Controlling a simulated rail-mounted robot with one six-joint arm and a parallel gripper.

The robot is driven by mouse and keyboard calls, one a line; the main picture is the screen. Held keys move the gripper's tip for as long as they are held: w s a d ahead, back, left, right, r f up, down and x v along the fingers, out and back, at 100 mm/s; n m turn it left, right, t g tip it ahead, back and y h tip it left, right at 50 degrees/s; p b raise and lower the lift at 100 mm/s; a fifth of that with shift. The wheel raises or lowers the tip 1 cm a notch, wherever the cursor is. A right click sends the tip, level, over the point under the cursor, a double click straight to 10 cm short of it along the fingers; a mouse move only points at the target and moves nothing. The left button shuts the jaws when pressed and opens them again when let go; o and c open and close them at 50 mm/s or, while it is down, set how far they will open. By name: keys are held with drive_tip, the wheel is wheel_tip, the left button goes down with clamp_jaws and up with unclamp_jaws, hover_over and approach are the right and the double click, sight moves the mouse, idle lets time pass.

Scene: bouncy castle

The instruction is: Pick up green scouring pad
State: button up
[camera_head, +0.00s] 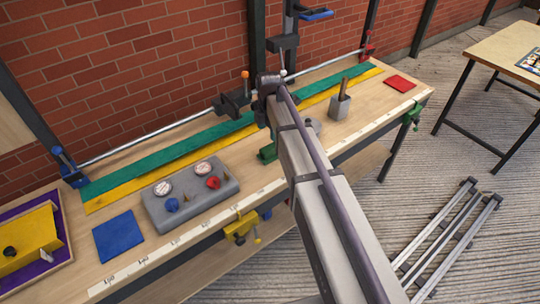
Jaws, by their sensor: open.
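A small green piece (267,153) lies on the workbench beside my arm, just right of the grey block. It may be the green scouring pad, but my arm partly covers that area and I cannot be sure. My arm rises from the bottom right to the middle of the bench. My gripper is hidden behind my arm, so I cannot see its fingers or how far it is from the green piece.
The workbench (130,265) stands against a brick wall. On it are a grey block (160,215) with knobs, a blue square (118,236), a red square (399,83), a grey holder (339,107), long green (150,162) and yellow (130,188) strips, and clamps (229,104).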

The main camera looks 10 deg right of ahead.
sight(270, 147)
drive_tip(key=f+b, duration=0.4)
drive_tip(key=f, duration=0.1)
drive_tip(key=f+b, duration=0.4)
drive_tip(key=shift+d+f, duration=0.2)
drive_tip(key=shift+f, duration=0.2)
drive_tip(key=shift+s+r, duration=0.1)
drive_tip(key=shift+r, duration=0.15)
drive_tip(key=shift+c, duration=0.3)
drive_tip(key=c, duration=1)
wheel_tip(270, 147, up, 10)
drive_tip(key=p, duration=1)
drive_tip(key=shift+r+p, duration=0.2)
drive_tip(key=shift+p, duration=0.15)
drive_tip(key=shift+f, duration=0.2)
